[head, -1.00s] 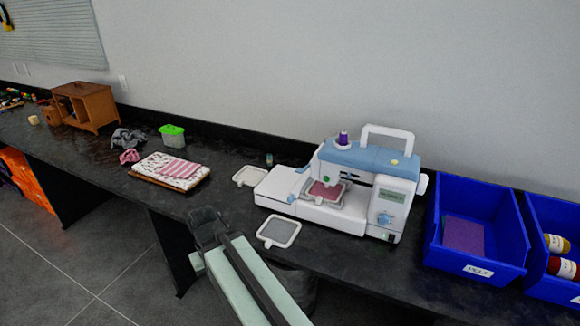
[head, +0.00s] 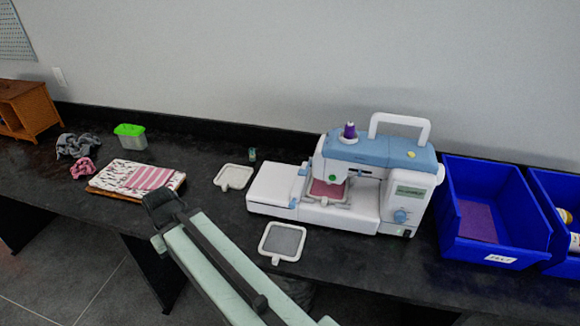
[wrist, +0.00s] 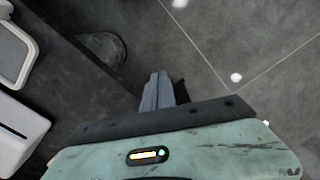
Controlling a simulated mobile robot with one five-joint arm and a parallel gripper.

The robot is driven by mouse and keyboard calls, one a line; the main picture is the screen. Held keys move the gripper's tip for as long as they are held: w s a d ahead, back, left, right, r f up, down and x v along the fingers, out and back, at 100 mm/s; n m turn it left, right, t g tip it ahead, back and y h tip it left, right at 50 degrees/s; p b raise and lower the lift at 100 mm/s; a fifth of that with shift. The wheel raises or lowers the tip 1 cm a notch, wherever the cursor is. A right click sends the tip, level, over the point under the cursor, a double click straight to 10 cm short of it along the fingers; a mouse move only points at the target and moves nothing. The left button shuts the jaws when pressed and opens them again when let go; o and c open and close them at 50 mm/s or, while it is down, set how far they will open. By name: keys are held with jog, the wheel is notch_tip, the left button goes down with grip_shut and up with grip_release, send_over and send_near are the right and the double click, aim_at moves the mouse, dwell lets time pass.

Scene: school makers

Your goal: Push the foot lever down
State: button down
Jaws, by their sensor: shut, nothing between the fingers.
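The white and blue sewing machine (head: 370,152) stands on the black worktop. Pink cloth in a hoop (head: 326,190) lies under its needle area. I cannot pick out the foot lever clearly; that area is small and partly hidden behind the machine head. My gripper (head: 163,205) is near the worktop's front edge, left of the machine and well apart from it. In the wrist view its dark fingers (wrist: 157,88) are shut with nothing between them, over the grey floor. The machine's white corner (wrist: 14,132) shows at the left of that view.
A blue bin (head: 508,237) stands close on the right. Folded cloth on a board (head: 136,178) lies beyond my gripper.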

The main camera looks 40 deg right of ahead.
jog(key=s+d+r+m+y+p, duration=0.1)
jog(key=d+r+m+p, duration=0.7)
jog(key=d, duration=0.4)
jog(key=s+d+r+m+p, duration=0.2)
jog(key=d+r+m+p, duration=0.6)
jog(key=d, duration=0.3)
jog(key=s+d+r+m+t+p, duration=0.1)
jog(key=s+d+r+m+p, duration=0.4)
jog(key=d+m, duration=0.2)
jog(key=s+d+r+m+t+p, duration=0.1)
jog(key=s+d+r+m+p, duration=0.3)
jog(key=d+m, duration=0.3)
jog(key=d+r+p, duration=0.1)
jog(key=d, duration=0.3)
jog(key=shift+s+r, duration=0.3)
jog(key=shift+s, duration=0.05)
jog(key=shift+d+f, duration=0.1)
